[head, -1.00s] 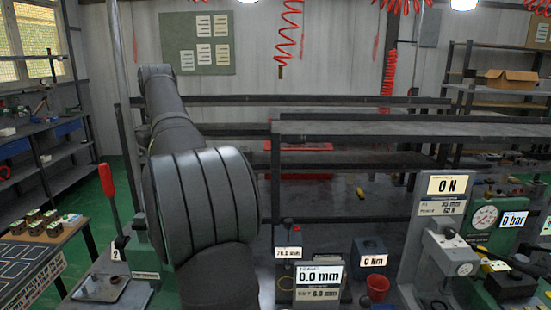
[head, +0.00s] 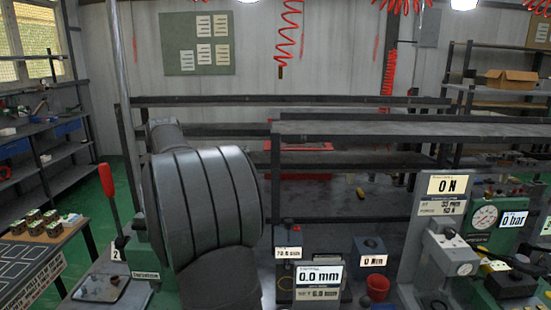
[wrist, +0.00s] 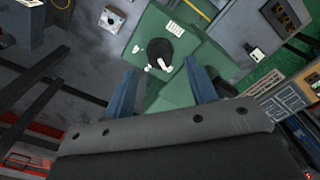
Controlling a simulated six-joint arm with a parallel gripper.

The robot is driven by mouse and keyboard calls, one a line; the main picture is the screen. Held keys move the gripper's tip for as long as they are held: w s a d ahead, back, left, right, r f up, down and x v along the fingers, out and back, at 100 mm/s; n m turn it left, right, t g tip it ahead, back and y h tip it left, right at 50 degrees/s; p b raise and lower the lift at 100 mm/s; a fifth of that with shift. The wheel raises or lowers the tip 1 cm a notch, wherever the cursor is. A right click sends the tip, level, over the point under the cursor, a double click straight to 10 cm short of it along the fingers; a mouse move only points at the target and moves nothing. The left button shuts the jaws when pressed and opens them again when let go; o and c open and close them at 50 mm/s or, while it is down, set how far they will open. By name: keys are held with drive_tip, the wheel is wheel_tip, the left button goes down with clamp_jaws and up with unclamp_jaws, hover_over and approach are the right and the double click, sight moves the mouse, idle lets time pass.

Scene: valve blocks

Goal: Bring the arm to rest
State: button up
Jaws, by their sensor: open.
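My gripper (wrist: 163,92) shows in the wrist view as two blue-grey fingers, spread apart with nothing between them. Beyond the fingers is a green machine block (wrist: 180,80) with a dark round knob on it, some way below the gripper. In the head view my arm's thick dark links rise at the centre left and hide part of the bench. My gripper is hidden from the head view.
A red-handled lever (head: 108,190) stands left of my arm. A 0.0 mm gauge (head: 318,276), a red cup (head: 377,287) and a 0 N press (head: 440,240) stand to the right. Several small blocks sit on the side table (head: 35,260). Dark shelving (head: 400,128) stands behind.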

wheel_tip(320, 180, down, 4)
drive_tip(key=shift+r, duration=0.15)
drive_tip(key=m, duration=0.7)
drive_tip(key=shift+r+m, duration=0.3)
drive_tip(key=shift+m, duration=0.1)
drive_tip(key=shift+r, duration=3.15)
